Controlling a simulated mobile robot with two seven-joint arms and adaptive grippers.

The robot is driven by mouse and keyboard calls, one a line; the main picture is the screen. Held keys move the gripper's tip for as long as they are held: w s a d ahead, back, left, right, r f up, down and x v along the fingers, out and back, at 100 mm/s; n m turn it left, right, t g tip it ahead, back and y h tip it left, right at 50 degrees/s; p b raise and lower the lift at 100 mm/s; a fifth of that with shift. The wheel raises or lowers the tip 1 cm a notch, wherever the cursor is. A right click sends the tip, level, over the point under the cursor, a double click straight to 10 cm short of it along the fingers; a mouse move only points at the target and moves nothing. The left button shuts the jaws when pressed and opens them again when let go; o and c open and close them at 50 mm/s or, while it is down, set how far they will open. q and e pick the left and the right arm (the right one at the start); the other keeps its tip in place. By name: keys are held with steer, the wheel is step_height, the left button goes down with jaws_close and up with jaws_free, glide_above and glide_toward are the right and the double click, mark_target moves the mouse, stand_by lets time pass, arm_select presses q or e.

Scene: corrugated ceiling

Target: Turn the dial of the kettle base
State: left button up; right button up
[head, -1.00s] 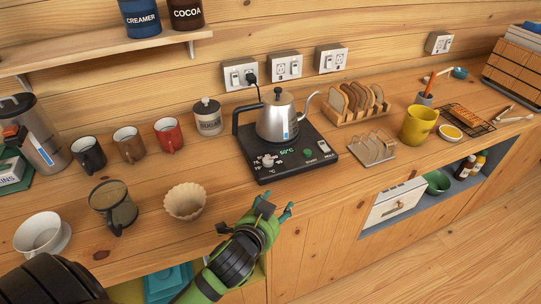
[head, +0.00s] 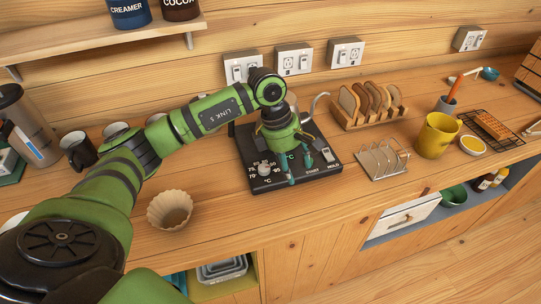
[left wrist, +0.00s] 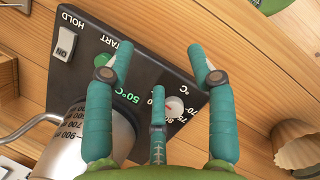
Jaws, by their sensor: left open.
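The black kettle base (head: 320,170) stands on the wooden counter. Its pale dial (head: 264,169) is near the front left corner, among printed temperature numbers. The silver kettle (left wrist: 105,140) sits on the base, mostly hidden behind my arm in the head view. My left gripper (head: 298,170) hangs over the front of the base, to the right of the dial. Its teal fingers (left wrist: 160,62) are spread, with nothing held. Contact with the dial cannot be told. My right gripper is not in view.
A green START button (left wrist: 104,60) and a white switch (left wrist: 66,43) are on the panel. A wire rack (head: 383,162), toast rack (head: 371,118) and yellow mug (head: 436,135) stand to the right. A fluted paper filter (head: 171,209) stands left of the base.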

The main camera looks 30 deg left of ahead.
mark_target(264, 167)
arm_select(q)
steer(key=a+y, duration=0.1)
steer(key=a, duration=0.2)
steer(key=a+r+y, duration=0.1)
steer(key=a, duration=0.1)
steer(key=a+y, duration=0.1)
steer(key=a, duration=0.2)
steer(key=shift+w+a+r+g+y, duration=0.15)
steer(key=shift+a+r+g+y, duration=0.15)
steer(key=shift+g, duration=0.1)
steer(key=shift+f+p, duration=0.3)
steer(key=shift+p, duration=0.05)
step_height(264, 167, down, 5)
steer(key=shift+r+p, duration=0.1)
steer(key=shift+p, duration=0.9)
steer(key=shift+f, duration=0.7)
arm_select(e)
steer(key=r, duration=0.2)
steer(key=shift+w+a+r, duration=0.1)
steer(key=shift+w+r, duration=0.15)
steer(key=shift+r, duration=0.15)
arm_select(q)
jaws_close()
